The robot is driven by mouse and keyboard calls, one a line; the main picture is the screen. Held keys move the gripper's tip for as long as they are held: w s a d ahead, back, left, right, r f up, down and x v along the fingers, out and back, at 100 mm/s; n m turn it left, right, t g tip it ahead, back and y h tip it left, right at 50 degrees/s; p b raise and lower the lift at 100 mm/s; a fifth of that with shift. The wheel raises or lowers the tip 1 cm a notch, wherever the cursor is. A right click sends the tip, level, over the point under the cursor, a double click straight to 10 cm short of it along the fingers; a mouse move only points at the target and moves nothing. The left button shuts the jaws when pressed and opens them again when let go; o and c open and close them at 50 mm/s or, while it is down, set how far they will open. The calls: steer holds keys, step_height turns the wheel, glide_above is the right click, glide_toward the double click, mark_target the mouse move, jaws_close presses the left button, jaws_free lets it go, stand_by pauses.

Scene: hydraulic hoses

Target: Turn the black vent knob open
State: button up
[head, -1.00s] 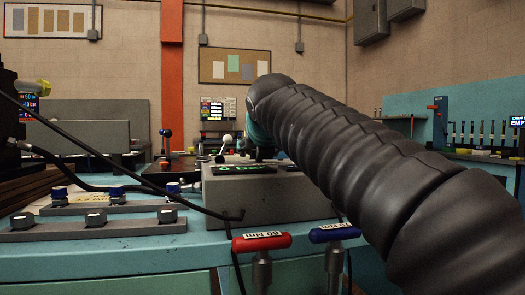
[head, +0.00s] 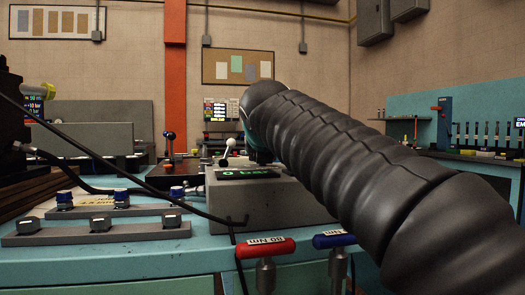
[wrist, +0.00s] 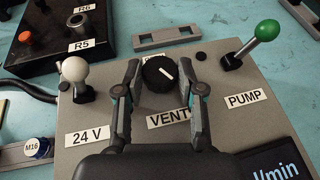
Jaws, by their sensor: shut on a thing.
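The black vent knob (wrist: 157,74) with a white pointer line sits on the grey panel (wrist: 216,131) behind the VENT label (wrist: 168,119). Its pointer slants from upper left to lower right. My gripper (wrist: 160,70) has one finger on each side of the knob and is shut on it. In the head view my arm hides the knob and most of my gripper. The panel's display (head: 247,173) reads 0 bar.
A green-topped PUMP lever (wrist: 252,44) stands right of the knob, and a white-topped 24 V lever (wrist: 75,71) left. Red (head: 266,248) and blue (head: 334,240) torque handles stand at the bench's front edge.

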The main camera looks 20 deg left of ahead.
steer(key=m+h+p, duration=0.1)
steer(key=p, duration=0.1)
steer(key=m+h+p, duration=0.1)
steer(key=h, duration=0.1)
steer(key=m+h+p, duration=0.1)
steer(key=p, duration=0.1)
steer(key=shift+a+r+m+t+p, duration=0.3)
steer(key=shift+a+m+p, duration=0.05)
steer(key=shift+a+m, duration=0.05)
steer(key=m+h+p, duration=0.1)
steer(key=h+p, duration=0.1)
steer(key=m+h+p, duration=0.1)
steer(key=shift+a+f+m, duration=0.15)
steer(key=shift+f+m, duration=0.1)
steer(key=shift+m, duration=0.05)
steer(key=shift+h, duration=0.3)
steer(key=shift+f, duration=0.1)
steer(key=o, duration=1.1)
steer(key=shift+o, duration=0.2)
